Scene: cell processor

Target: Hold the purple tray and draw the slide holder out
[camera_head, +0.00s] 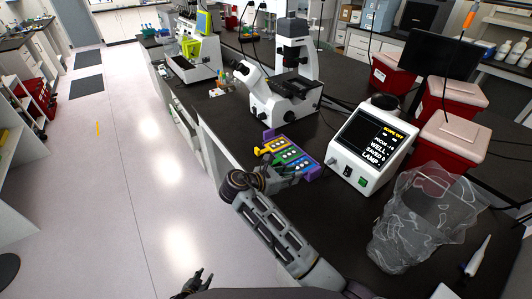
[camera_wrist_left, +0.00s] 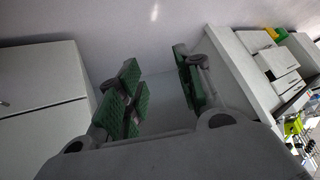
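The purple tray (camera_head: 269,134) lies on the dark bench, in front of the white microscope. It carries yellow, green and blue slide holders side by side; the yellow holder (camera_head: 271,146) has a handle at its left end. My right gripper (camera_head: 288,178) is at the near edge of the tray and hides part of it. I cannot tell whether its fingers are open, or whether it touches the tray. My left gripper (camera_head: 198,281) is low over the floor, away from the bench. In the left wrist view its green-padded fingers (camera_wrist_left: 160,90) are apart with nothing between them.
A white microscope (camera_head: 290,88) stands behind the tray. A control box with a lit screen (camera_head: 368,143) stands right of it. A clear plastic bag (camera_head: 425,220) and red bins (camera_head: 440,145) are further right. The floor left of the bench is clear.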

